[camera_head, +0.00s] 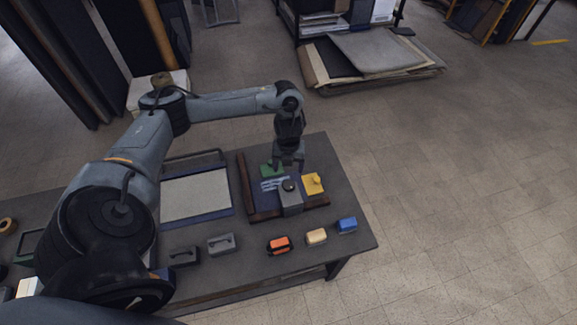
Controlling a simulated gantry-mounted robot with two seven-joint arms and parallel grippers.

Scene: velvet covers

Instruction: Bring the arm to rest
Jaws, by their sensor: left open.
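My left arm comes in from the left and reaches over the dark table (350,215). Its left gripper (288,164) points down, open, above the back of a small group of objects. Beneath and in front of it are a grey block with a dark round knob (291,200), a yellow block with a knob (313,184) and a green piece (267,171), partly hidden by the gripper. They lie on or by a dark blue patch inside a brown L-shaped frame (247,190). I cannot tell whether the fingers touch anything. My right gripper is out of view.
Along the front edge lie orange (278,245), cream (316,237) and blue (347,225) blocks, plus grey (221,244) and black (184,256) handled pieces. A pale board (195,195) lies left of the frame. Stacked sheets (375,55) lie on the floor behind. The floor at right is clear.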

